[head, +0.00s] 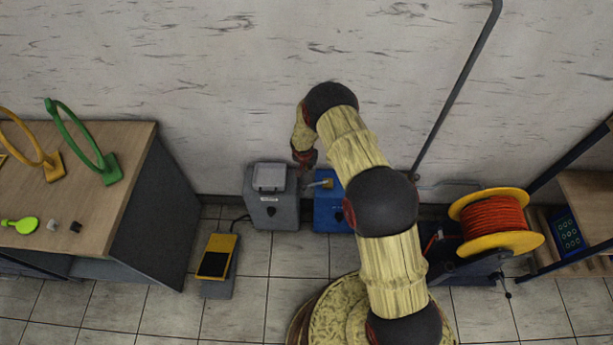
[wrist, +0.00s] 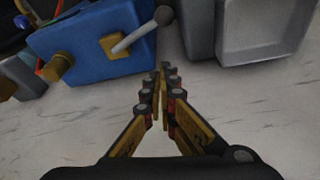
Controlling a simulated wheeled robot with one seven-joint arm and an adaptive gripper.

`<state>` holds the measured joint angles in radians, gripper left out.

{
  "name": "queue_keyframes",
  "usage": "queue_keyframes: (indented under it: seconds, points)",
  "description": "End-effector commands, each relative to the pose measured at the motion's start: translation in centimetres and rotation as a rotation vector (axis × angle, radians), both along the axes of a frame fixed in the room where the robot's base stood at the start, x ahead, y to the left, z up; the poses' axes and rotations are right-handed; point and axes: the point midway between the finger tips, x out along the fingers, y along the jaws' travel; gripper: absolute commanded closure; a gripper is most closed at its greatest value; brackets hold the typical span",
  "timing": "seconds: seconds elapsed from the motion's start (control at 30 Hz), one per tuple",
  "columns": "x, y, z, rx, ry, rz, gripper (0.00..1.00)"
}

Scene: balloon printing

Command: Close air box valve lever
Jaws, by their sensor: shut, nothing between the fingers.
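The blue air box (head: 328,213) stands on the floor against the wall, partly hidden by my arm in the head view. It also shows at the upper left of the wrist view (wrist: 85,45). Its valve lever (wrist: 132,38) is a pale rod with a dark round knob, rising at a slant from a brass block on the box. In the head view the lever (head: 318,184) shows small beside my arm. My gripper (wrist: 164,70) is shut and empty, with its fingertips just below the knob in the wrist picture. I cannot tell whether they touch it.
A grey box (head: 272,211) stands close at the left of the blue box. A yellow foot pedal (head: 217,256) lies on the floor further left, near a wooden table (head: 130,165). An orange hose reel (head: 495,220) and a shelf stand at the right.

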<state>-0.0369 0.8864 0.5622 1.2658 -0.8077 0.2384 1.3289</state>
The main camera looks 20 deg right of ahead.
Motion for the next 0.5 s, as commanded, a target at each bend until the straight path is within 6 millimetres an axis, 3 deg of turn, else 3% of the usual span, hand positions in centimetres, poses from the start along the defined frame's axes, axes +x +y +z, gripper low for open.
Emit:
queue_keyframes:
  seconds: [0.5]
  points:
    - [0.11, -0.05, -0.24, 0.009, -0.005, -0.032, 1.0]
